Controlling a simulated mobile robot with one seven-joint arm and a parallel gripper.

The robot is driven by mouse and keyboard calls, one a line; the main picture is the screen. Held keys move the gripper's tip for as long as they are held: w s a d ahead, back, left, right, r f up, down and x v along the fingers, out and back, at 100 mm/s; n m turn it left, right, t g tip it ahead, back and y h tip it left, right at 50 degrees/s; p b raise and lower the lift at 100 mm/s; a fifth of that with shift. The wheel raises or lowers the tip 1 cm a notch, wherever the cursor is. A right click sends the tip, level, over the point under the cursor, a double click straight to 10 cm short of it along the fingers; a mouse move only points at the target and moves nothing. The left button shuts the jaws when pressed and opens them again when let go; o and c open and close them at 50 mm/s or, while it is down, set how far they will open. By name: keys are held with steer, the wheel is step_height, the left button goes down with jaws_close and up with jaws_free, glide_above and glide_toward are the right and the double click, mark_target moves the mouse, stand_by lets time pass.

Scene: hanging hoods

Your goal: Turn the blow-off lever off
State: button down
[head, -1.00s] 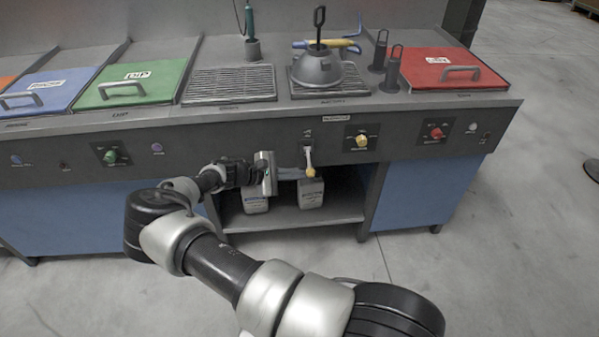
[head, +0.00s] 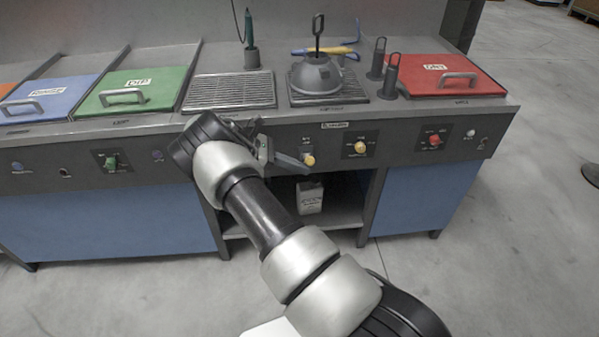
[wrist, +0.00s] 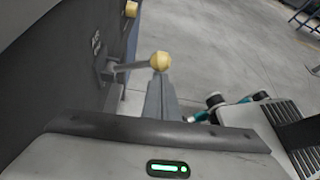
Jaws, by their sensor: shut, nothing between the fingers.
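The blow-off lever is on the dark front panel. Its yellow ball knob (head: 308,159) shows beside my fingertips in the head view. In the wrist view its thin stem (wrist: 130,66) sticks out from the panel, ending in the yellow ball (wrist: 160,61). My gripper (head: 305,168) is shut and empty, reaching in from the left just under the ball. In the wrist view the shut fingertips (wrist: 159,77) appear right at the ball's underside; I cannot tell whether they touch. My arm hides the panel to the left.
A yellow knob (head: 360,147) and a red knob (head: 434,140) are on the panel to the right. A cone-shaped hood (head: 316,75) sits on the counter grate above. The floor in front is clear.

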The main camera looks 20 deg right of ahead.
steer(key=shift+w+r, duration=0.15)
steer(key=shift+r, duration=0.1)
steer(key=shift+r, duration=0.15)
stand_by(0.3)
step_height(320, 180, down, 4)
steer(key=b, duration=0.2)
steer(key=p+v, duration=0.1)
steer(key=v, duration=0.9)
steer(key=shift+a, duration=0.45)
